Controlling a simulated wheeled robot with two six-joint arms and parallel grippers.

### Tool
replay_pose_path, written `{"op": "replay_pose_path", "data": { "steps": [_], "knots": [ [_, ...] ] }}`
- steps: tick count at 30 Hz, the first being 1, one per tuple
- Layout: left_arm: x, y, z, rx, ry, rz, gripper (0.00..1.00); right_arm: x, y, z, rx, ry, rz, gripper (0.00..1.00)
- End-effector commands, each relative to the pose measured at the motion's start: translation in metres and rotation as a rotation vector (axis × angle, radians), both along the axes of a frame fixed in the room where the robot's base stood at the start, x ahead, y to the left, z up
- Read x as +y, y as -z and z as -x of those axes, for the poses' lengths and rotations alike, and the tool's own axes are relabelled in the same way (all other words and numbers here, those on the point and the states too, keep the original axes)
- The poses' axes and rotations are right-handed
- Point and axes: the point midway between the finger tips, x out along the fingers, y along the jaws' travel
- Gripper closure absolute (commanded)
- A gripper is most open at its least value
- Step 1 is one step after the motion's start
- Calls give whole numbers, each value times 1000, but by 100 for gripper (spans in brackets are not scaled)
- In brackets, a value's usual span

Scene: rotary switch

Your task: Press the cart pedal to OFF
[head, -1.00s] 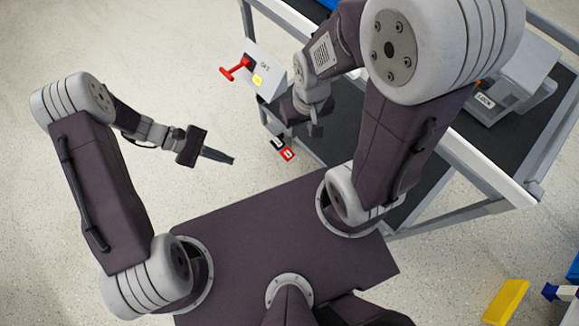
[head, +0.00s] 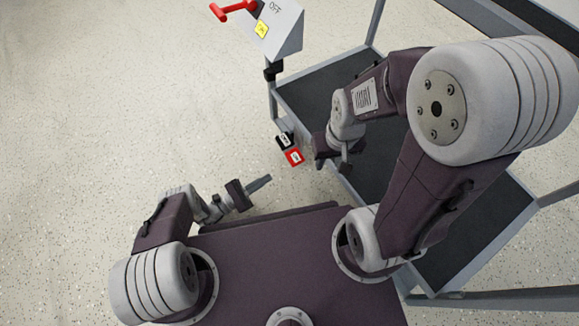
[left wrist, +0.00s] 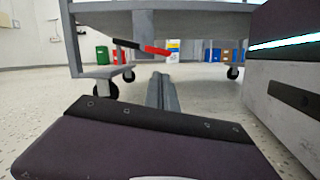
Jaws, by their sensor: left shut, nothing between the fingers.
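The cart pedal is a rocker low at the cart's near left corner, with a black half (head: 284,140) and a red half (head: 294,157). Each half has a small white label I cannot read. In the left wrist view the black half (left wrist: 125,43) and red half (left wrist: 157,51) show ahead, beyond my fingers. My left gripper (head: 262,183) is shut and empty, low over the floor, pointing toward the pedal with a gap between. Its closed fingers also show in the left wrist view (left wrist: 162,92). My right gripper (head: 345,162) hangs to the right of the pedal; its jaws are unclear.
The cart (head: 310,98) has dark shelves and grey posts. A grey box (head: 284,28) marked OFF, with a red lever (head: 233,9), is mounted above the pedal. Colored bins (left wrist: 102,54) stand far behind. The floor left of the pedal is clear.

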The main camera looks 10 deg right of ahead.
Motion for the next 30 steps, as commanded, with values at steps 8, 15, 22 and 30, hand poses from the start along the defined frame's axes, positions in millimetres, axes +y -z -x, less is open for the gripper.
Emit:
{"op": "replay_pose_path", "data": {
  "steps": [8, 15, 22, 30],
  "knots": [
    [-30, -6, -7, -1, 8, -1, 100, 0, 5, 0, 0, 0, 0, 64],
    [-73, -16, -20, 0, 7, -2, 100, 0, 17, 0, 0, 0, 0, 64],
    [-92, -22, -27, 1, 4, -2, 100, 0, 22, 0, 1, 0, 0, 64],
    [-94, -23, -28, 1, 2, -2, 100, 0, 22, 0, 1, 0, 0, 64]
  ]
}}
